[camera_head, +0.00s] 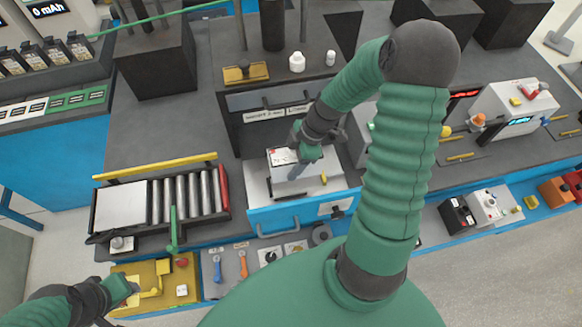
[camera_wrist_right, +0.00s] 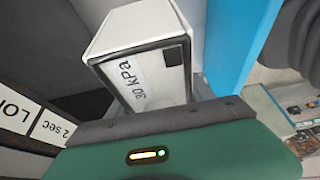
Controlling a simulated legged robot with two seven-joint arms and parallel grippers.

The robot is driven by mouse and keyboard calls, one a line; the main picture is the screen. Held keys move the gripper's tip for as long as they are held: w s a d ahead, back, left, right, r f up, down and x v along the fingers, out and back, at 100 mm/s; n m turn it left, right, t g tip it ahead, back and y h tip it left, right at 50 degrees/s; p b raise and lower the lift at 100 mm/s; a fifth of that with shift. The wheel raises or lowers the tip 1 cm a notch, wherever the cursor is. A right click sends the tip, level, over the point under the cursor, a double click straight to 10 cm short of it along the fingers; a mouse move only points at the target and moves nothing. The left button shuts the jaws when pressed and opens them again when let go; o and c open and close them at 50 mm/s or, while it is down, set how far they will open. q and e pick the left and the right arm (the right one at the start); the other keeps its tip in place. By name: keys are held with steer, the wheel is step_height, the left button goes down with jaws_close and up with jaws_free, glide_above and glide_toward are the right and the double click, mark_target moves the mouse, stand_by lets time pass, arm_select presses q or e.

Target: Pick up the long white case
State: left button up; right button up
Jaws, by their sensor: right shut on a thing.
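The long white case (camera_head: 283,157) sits in the grey-white bay above the blue drawer front in the middle of the head view. In the right wrist view the white case (camera_wrist_right: 150,40) is close, with a dark-edged face and a label reading "30 kPa". My right gripper (camera_head: 297,163) is down at the case and shut on it; its fingertips are partly hidden. I cannot tell whether the case is clear of the surface under it. My left gripper (camera_head: 122,292) is at the lower left, by the yellow tray, its jaws too small to read.
A roller conveyor (camera_head: 187,197) with a yellow rail stands left of the bay. A yellow tray (camera_head: 130,270) is at the lower left. A dark shelf with labels (camera_head: 277,112) borders the bay behind. A white machine (camera_head: 500,103) stands at the right.

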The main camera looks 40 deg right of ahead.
steer(key=o, duration=1.7)
steer(key=shift+d, duration=0.2)
steer(key=shift+o, duration=0.2)
